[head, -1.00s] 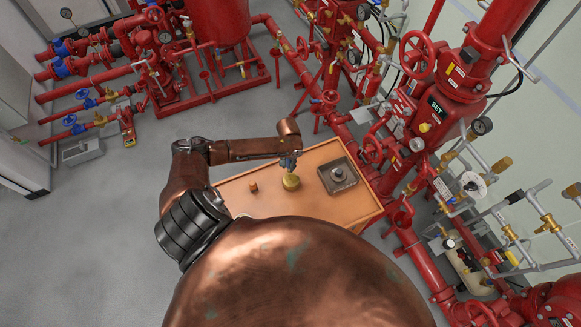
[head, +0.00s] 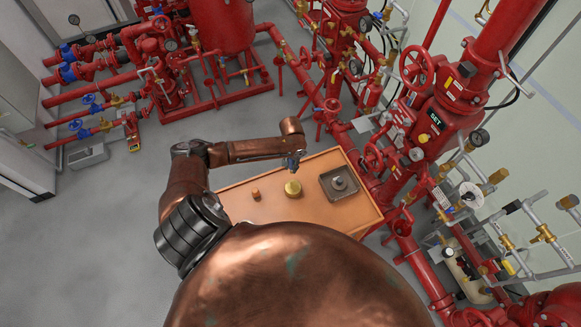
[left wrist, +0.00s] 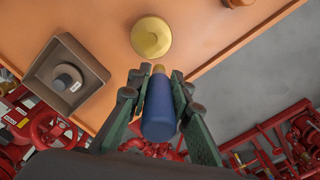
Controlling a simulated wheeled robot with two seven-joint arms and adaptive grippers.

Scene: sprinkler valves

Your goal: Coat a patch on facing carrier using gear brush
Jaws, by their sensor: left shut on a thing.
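My left gripper (head: 293,161) is over the far edge of the orange table, behind the round brass-coloured piece (head: 292,188), which may be the facing carrier. In the left wrist view, its dark green fingers (left wrist: 156,84) are shut on a blue-handled tool (left wrist: 160,108) with a small yellowish tip, seemingly the gear brush. The tip points toward the brass-coloured piece (left wrist: 151,37), and a gap shows between them in the picture. The tool's bristles cannot be made out. My right gripper is not in view.
The orange table (head: 240,212) also bears a grey square tray (head: 327,187) with a grey cylindrical part (head: 340,184) in it, and a small copper-coloured cylinder (head: 255,194). Red pipes and valves (head: 372,157) stand close along the table's right and far sides. Grey floor (head: 90,220) is open at left.

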